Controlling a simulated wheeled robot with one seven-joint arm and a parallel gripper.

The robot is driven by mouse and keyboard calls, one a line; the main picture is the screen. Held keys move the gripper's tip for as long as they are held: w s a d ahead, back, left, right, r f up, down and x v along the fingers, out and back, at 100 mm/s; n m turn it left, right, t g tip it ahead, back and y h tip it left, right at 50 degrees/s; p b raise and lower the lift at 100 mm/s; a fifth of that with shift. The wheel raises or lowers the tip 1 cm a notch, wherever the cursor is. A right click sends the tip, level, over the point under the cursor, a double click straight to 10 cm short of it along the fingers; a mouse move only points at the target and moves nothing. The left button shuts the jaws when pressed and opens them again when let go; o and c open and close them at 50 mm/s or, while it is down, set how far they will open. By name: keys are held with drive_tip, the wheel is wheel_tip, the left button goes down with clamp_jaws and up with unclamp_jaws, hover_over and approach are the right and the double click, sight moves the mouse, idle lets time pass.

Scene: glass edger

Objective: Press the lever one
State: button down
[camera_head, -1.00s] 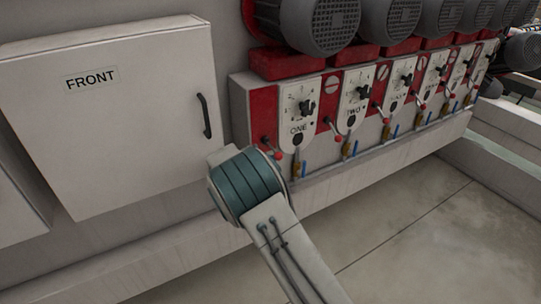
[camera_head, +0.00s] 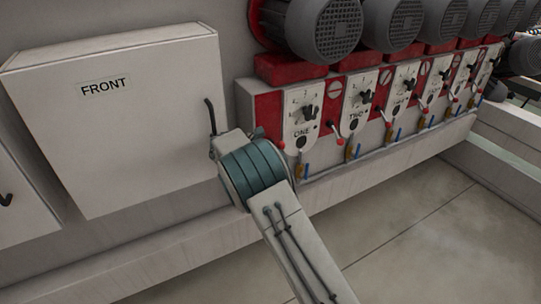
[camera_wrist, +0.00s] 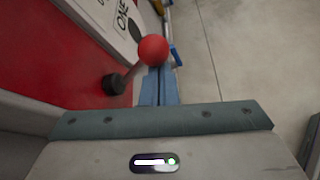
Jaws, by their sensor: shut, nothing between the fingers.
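Lever one is a short metal rod with a red ball (camera_wrist: 153,49) rising from a dark round base on the red panel, in the wrist view. The "ONE" label plate (camera_wrist: 122,16) is beside it. My gripper (camera_wrist: 158,72) is shut and empty, its blue fingers at the ball, partly behind it in the picture. I cannot tell whether they touch.
More lever stations, such as the plate marked TWO (camera_head: 357,103), run to the right under grey motors (camera_head: 324,27). A cabinet marked FRONT (camera_head: 120,135) with a dark handle (camera_head: 210,117) stands left, close to my wrist. The floor (camera_head: 420,220) in front is clear.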

drive_tip(key=shift+a+r, duration=0.1)
drive_tip(key=shift+a, duration=0.05)
idle(0.5)
drive_tip(key=b+v, duration=0.2)
drive_tip(key=v, duration=0.5)
drive_tip(key=shift+s+r, duration=0.15)
drive_tip(key=s+d+r+m+g+y, duration=0.1)
drive_tip(key=s+d+r+m+g, duration=0.2)
drive_tip(key=d, duration=0.4)
drive_tip(key=s+d+r+m+g+y, duration=0.1)
drive_tip(key=s+d+r+m+y, duration=0.1)
drive_tip(key=s+d+m, duration=0.4)
drive_tip(key=s+d+r+m+g+y, duration=0.1)
drive_tip(key=s+d+r, duration=0.25)
drive_tip(key=d, duration=0.35)
drive_tip(key=s+d+m+y, duration=0.2)
drive_tip(key=s+m, duration=0.4)
drive_tip(key=s, duration=0.7)
drive_tip(key=s+d+f+m+y, duration=0.1)
drive_tip(key=s+d+m+y, duration=0.2)
drive_tip(key=s, duration=0.9)
drive_tip(key=d+m, duration=0.1)
drive_tip(key=m, duration=0.2)
drive_tip(key=shift+s+d+f+m, duration=0.3)
drive_tip(key=shift+s+d+f, duration=0.05)
drive_tip(key=shift+d, duration=0.05)
